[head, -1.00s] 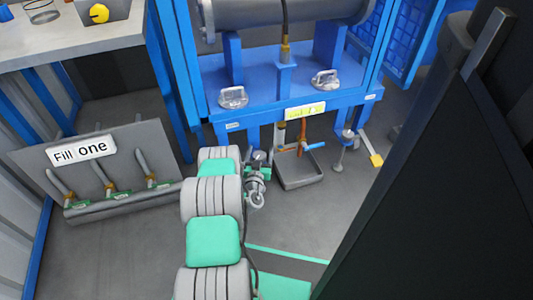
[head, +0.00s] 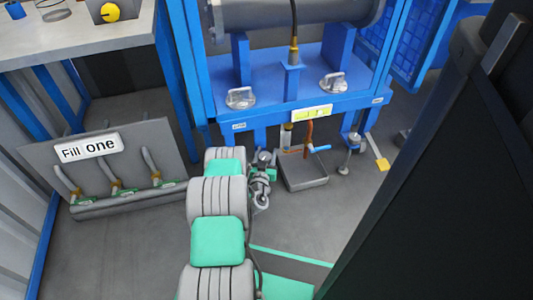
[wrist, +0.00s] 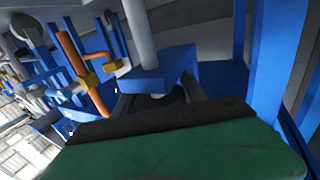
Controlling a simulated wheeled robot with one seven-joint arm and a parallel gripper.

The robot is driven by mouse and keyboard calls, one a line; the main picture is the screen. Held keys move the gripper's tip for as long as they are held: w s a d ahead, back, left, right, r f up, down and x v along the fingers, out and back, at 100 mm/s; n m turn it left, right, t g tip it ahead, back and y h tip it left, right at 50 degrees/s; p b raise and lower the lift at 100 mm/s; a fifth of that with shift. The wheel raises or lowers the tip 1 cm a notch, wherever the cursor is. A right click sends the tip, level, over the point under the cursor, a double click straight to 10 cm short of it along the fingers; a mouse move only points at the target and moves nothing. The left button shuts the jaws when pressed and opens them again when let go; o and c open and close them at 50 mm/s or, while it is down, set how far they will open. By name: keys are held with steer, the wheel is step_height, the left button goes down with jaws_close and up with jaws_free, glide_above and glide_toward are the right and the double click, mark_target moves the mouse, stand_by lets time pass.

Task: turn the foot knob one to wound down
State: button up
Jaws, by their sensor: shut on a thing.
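In the wrist view, my gripper (wrist: 157,92) has its dark fingers on both sides of a dark round knob (wrist: 158,103). The knob sits under a blue bracket (wrist: 160,70) with a grey post above it, and my gripper is shut on it. My green-and-black gripper body hides the lower part of the knob. In the head view, my arm reaches to the left front foot of the blue stand (head: 290,85); my arm hides the fingers and the knob there. I cannot read how far the knob is turned.
Right of my arm, a grey tray (head: 303,172) stands below a copper pipe with a blue handle (head: 318,148). Another foot (head: 351,142) and a yellow-ended pedal (head: 382,164) are further right. A "Fill one" panel (head: 150,150) stands left. A large dark panel (head: 440,190) fills the right.

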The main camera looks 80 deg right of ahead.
steer(key=shift+m+g, duration=0.4)
steer(key=shift+g, duration=0.2)
steer(key=m+g, duration=0.2)
steer(key=g, duration=0.1)
steer(key=s+m+g+y, duration=0.1)
steer(key=m+g, duration=0.1)
steer(key=g, duration=0.1)
steer(key=shift+a+g, duration=0.1)
steer(key=shift+g, duration=0.3)
steer(key=m+g+y, duration=0.1)
steer(key=s+m+g+y, duration=0.1)
steer(key=m+g, duration=0.1)
steer(key=m+g+y, duration=0.1)
steer(key=g, duration=0.1)
steer(key=shift+s+a, duration=0.15)
steer(key=shift+a, duration=0.15)
steer(key=shift+s+m+g+y, duration=0.15)
steer(key=shift+m+g+y, duration=0.45)
steer(key=shift+m+g, duration=0.15)
steer(key=o, duration=1.4)
steer(key=shift+c, duration=0.2)
steer(key=shift+n+t, duration=0.25)
